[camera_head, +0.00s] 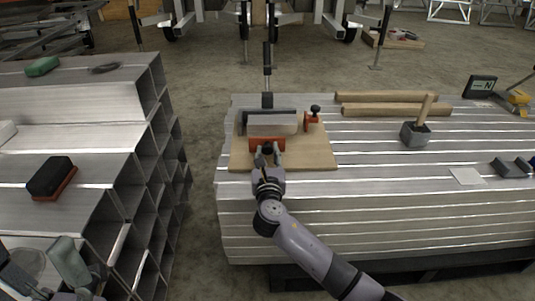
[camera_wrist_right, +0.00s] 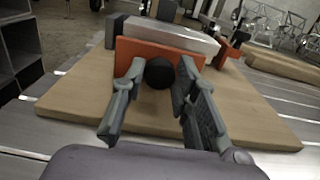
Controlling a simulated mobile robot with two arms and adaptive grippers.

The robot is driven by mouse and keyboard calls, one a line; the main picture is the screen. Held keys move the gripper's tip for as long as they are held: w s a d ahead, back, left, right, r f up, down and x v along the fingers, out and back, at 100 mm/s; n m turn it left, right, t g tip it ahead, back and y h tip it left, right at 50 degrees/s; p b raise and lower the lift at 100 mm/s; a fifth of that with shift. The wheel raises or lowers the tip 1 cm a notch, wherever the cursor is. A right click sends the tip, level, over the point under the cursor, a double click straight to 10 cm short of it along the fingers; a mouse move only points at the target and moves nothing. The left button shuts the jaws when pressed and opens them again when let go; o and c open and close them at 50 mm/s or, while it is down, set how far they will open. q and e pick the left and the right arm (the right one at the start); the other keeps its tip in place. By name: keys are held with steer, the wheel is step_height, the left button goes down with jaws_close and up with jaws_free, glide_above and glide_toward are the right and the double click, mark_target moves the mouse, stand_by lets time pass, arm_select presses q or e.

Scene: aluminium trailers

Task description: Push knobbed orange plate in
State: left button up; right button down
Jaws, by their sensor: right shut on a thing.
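The orange plate (camera_head: 267,143) stands upright at the near end of a fixture on a wooden board (camera_head: 238,157). In the right wrist view the plate (camera_wrist_right: 128,48) carries a round black knob (camera_wrist_right: 158,74) on its near face. My right gripper (camera_head: 266,153) is at the plate's near side. In the wrist view the fingers of my right gripper (camera_wrist_right: 161,76) are on either side of the knob and shut on it. A metal block (camera_head: 272,124) lies just behind the plate. My left gripper (camera_head: 82,282) shows only partly at the lower left; its jaw state is unclear.
The board lies on stacked aluminium profiles (camera_head: 400,180). An orange clamp with a black knob (camera_head: 313,115) stands right of the block. Wooden bars (camera_head: 390,109) and a mallet (camera_head: 416,132) lie farther right. A black-and-orange block (camera_head: 52,178) lies on the left stack.

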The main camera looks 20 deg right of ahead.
mark_target(267, 150)
stand_by(0.3)
steer(key=x, duration=0.4)
steer(key=shift+w, duration=0.3)
steer(key=c, duration=1.3)
jaws_free()
steer(key=v, duration=1.2)
